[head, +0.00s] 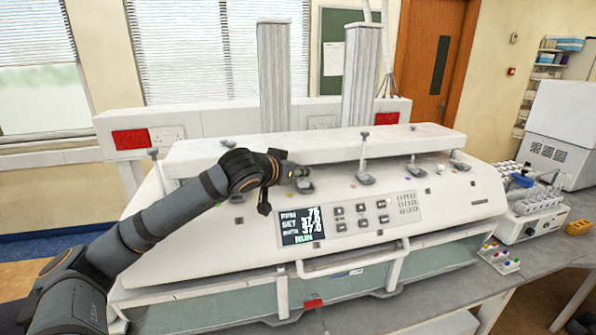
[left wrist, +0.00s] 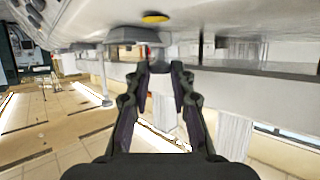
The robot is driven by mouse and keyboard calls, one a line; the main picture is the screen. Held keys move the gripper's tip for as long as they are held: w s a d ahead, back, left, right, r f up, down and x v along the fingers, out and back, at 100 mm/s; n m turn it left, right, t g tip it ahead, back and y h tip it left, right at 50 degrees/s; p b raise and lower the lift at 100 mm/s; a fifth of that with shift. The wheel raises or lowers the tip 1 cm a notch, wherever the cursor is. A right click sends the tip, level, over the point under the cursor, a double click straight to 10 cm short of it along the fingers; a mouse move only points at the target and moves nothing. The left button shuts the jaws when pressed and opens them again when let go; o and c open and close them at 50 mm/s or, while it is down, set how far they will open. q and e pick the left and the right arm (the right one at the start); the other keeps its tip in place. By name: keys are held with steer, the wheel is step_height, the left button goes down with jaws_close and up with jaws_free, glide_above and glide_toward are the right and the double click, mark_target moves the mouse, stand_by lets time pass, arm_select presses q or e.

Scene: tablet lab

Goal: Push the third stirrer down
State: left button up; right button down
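A row of stirrers, rods with grey bases, stands along the top of a white machine (head: 250,250). Counting from the left, the third appears to be the stirrer (head: 304,186) at my left gripper (head: 299,172); its grey base shows and the gripper hides its upper part. The left wrist view shows a grey base (left wrist: 126,36) just beyond the left gripper's tips (left wrist: 164,66). The fingers are apart with a narrow gap and nothing is clearly held. The neighbouring stirrer (head: 364,160) to the right has a tall rod. My right gripper is not in view.
A screen (head: 301,226) and keypad (head: 360,213) are on the machine's sloped front. A white bar (head: 330,148) runs behind the stirrers. Another instrument (head: 535,210) and small colored-capped items (head: 499,257) stand on the bench to the right.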

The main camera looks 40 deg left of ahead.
arm_select(q)
steer(key=o, duration=0.4)
steer(key=shift+f, duration=0.25)
step_height(320, 180, up, 10)
stand_by(0.6)
